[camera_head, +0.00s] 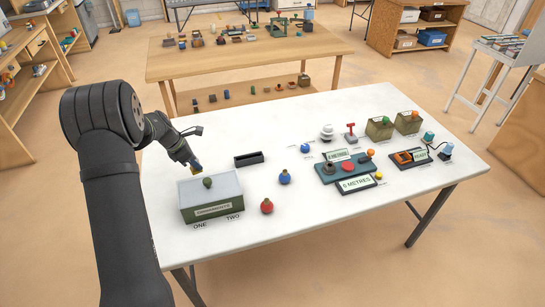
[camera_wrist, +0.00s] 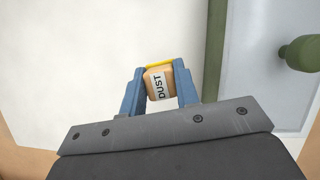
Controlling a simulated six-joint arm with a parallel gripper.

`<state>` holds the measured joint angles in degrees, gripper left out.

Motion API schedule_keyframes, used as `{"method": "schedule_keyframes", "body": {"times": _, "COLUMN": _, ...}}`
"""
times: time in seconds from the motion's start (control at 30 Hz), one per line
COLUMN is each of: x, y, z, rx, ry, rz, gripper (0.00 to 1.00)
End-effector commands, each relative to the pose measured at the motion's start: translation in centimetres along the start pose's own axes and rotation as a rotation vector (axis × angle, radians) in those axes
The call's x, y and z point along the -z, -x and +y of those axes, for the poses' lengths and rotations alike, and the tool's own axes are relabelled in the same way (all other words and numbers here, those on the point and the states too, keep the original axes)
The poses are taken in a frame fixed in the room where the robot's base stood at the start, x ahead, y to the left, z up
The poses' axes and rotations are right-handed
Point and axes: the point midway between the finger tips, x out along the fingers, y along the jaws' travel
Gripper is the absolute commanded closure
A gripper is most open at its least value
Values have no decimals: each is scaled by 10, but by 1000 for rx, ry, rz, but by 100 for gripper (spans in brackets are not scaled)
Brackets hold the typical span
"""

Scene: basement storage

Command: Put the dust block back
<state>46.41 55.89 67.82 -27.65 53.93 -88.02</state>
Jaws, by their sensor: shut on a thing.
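The dust block (camera_wrist: 158,84) is tan with a yellow top edge and a white label reading DUST. My gripper (camera_wrist: 159,92) is shut on it, with a blue finger on each side. In the head view my gripper (camera_head: 193,165) holds the block above the far left part of the white table, by the back left corner of an olive box (camera_head: 212,211). The box has a pale grey lid (camera_head: 209,187) with a green knob (camera_head: 207,182). In the wrist view the lid (camera_wrist: 265,75) and knob (camera_wrist: 300,53) are to the right of the block.
A black open tray (camera_head: 249,159) lies right of the box. Blue (camera_head: 285,177) and red (camera_head: 267,206) round knobbed things stand nearby. ONE and TWO are marked before the box. A teal board (camera_head: 345,167), signs and two olive bins (camera_head: 379,128) are farther right. The front right table is clear.

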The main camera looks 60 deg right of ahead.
Motion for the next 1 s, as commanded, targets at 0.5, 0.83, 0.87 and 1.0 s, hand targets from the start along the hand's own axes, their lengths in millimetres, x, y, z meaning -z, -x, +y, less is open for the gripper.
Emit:
{"method": "schedule_keyframes", "body": {"times": 0.5, "x": -228, "y": -61, "z": -66, "rx": -139, "ry": 323, "rz": -2, "gripper": 93}}
{"method": "schedule_keyframes", "body": {"times": 0.83, "x": -327, "y": -84, "z": -126, "rx": -199, "ry": 469, "rz": -3, "gripper": 93}}
{"method": "schedule_keyframes", "body": {"times": 0.87, "x": -333, "y": -85, "z": -130, "rx": -202, "ry": 478, "rz": -3, "gripper": 93}}
{"method": "schedule_keyframes", "body": {"times": 1.0, "x": -349, "y": -88, "z": -142, "rx": -213, "ry": 509, "rz": -2, "gripper": 93}}
